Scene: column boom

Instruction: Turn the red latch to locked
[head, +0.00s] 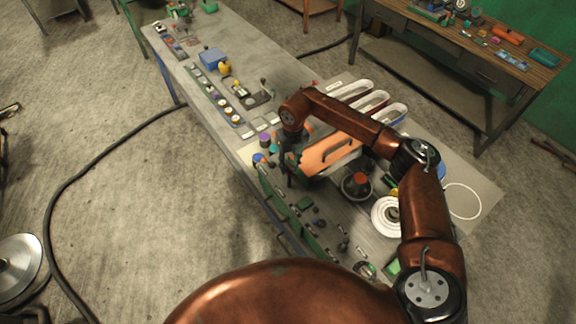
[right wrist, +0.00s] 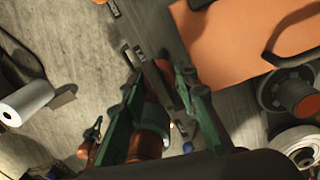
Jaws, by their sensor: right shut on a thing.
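My right gripper (head: 287,172) points down over the near edge of the workbench, just left of the orange case with a dark handle (head: 330,153). In the right wrist view its green fingers (right wrist: 155,75) are closed around a narrow dark grey bar (right wrist: 157,85). A red-orange rounded part (right wrist: 153,112) shows beyond and between the fingers; I cannot tell whether it belongs to the bar. I cannot clearly make out the red latch or its position. In the head view my arm and gripper hide the contact. My left gripper is not in view.
A red-topped dark round piece (head: 357,184) and a white round piece (head: 388,215) stand right of the gripper. Several white-edged bins (head: 350,90) lie behind the arm. Small parts crowd the near edge. A blue box (head: 213,58) stands farther left.

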